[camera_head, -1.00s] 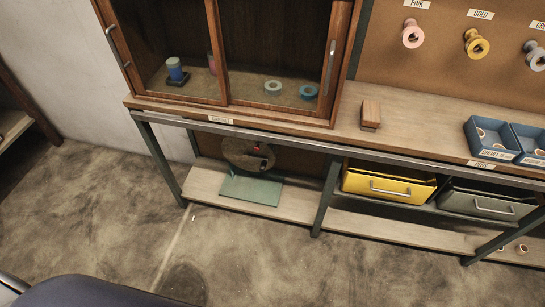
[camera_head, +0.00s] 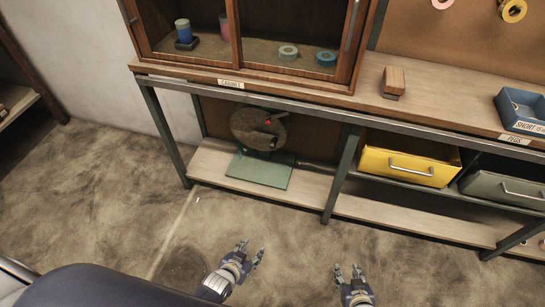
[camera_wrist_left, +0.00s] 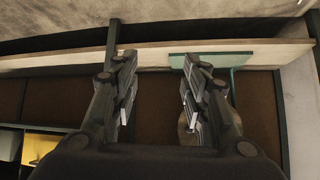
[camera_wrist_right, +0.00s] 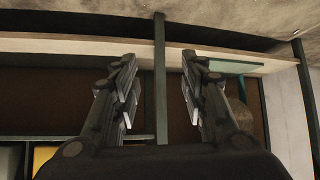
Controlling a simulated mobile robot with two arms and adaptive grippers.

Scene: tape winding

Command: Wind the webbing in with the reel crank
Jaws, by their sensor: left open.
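The reel (camera_head: 259,128) is a round brown-grey disc standing on a green base plate (camera_head: 259,170) on the low shelf under the cabinet. A dark crank with a small red part (camera_head: 268,122) shows on its face. A dark strip, perhaps the webbing (camera_head: 315,163), runs right from the base; its far end is hidden by a shelf leg. My left gripper (camera_head: 252,250) is open and empty over the floor in front of the reel. My right gripper (camera_head: 347,269) is open and empty, further right. The green plate also shows in the left wrist view (camera_wrist_left: 215,58).
A shelf leg (camera_head: 342,175) stands right of the reel, and another (camera_head: 163,135) to its left. A yellow drawer (camera_head: 373,161) and a grey drawer (camera_head: 478,186) sit to the right. The bench edge overhangs the reel. The floor in front is clear.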

